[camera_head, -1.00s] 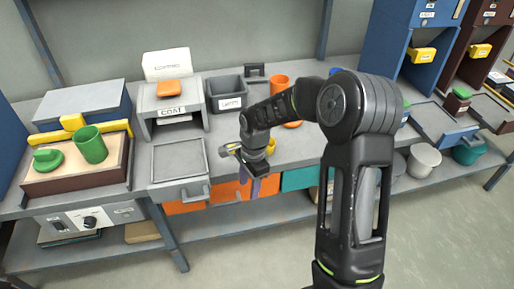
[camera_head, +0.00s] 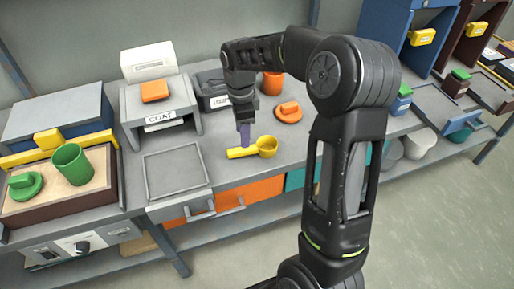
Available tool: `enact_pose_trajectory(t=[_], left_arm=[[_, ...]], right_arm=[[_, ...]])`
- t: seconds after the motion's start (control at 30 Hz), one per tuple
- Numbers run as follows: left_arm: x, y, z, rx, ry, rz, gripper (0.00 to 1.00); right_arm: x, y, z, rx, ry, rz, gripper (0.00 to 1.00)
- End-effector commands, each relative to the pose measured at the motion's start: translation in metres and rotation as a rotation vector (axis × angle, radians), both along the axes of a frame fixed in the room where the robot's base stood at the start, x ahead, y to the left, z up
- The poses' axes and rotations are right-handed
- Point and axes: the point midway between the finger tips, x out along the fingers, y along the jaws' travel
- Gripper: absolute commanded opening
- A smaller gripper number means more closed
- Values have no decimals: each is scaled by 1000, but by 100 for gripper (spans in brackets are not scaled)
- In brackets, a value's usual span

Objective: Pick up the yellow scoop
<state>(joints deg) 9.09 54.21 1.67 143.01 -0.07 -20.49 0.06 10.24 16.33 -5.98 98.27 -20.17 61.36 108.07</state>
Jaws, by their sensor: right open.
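The yellow scoop (camera_head: 266,146) lies on the grey bench top, its round bowl to the right and its handle pointing left. My right gripper (camera_head: 245,136) points down just behind and above the scoop's handle, with its purple-grey fingers close to it. It is open, and nothing shows between its fingers. Whether a finger touches the handle I cannot tell. My left gripper is not in view.
A flat grey tray (camera_head: 176,172) lies left of the scoop. An orange knobbed lid (camera_head: 288,113) and an orange cup (camera_head: 272,85) stand behind it. A COAT stand (camera_head: 130,105) is at the back left. Bare bench lies right of the scoop.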

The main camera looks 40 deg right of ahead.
Motion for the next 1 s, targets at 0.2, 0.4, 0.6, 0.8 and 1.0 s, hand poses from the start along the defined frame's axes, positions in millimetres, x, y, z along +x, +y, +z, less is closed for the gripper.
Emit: enact_pose_trajectory(t=[0.2,0.4,0.6,0.8,1.0], left_arm=[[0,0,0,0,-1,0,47],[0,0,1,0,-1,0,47],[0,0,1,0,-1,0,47],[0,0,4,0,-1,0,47],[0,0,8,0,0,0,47]], right_arm=[[0,0,-13,1,3,0,47],[0,0,-27,1,0,1,47],[0,0,-27,1,0,2,47],[0,-1,-40,1,4,1,47],[1,-1,-70,2,4,2,47]])
